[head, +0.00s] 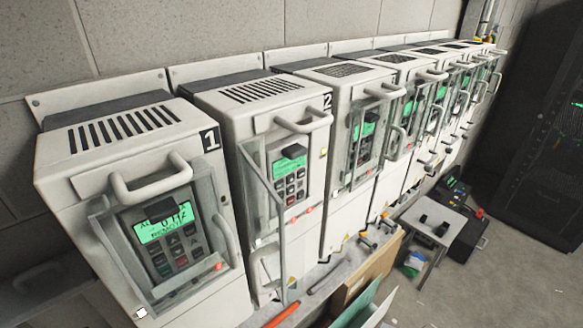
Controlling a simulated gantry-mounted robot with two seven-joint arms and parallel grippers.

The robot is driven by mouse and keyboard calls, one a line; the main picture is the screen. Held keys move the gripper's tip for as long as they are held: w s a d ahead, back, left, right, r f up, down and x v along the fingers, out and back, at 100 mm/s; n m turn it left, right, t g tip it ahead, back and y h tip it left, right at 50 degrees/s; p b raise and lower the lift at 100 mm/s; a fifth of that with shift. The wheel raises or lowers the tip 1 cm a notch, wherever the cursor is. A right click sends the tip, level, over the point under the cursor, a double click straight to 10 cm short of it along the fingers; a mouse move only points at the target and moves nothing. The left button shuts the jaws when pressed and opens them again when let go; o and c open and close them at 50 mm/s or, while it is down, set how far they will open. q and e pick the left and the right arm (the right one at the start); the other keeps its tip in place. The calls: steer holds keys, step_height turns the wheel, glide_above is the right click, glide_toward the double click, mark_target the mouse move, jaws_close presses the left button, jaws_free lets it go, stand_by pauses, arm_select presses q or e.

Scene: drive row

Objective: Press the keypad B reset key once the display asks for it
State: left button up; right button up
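A row of pale drive cabinets runs along the wall. The nearest cabinet (120,150), marked 1, has a lit green display (165,224) with dark text, only partly readable, and a keypad (178,250) below it behind a clear cover. The second cabinet (262,110), marked 2, has a green display (291,163) and a keypad (291,186) with dark and reddish keys. Its clear door (266,205) seems to stand swung outward. Its display text is too small to read. I see no letter B on any keypad. Neither gripper is in view.
Several more cabinets with green displays and protruding handles recede to the right. A small grey table (433,222) with dark items stands on the floor. A cardboard box (368,270) and an orange-red item (282,314) lie below. A dark rack (540,130) stands at right.

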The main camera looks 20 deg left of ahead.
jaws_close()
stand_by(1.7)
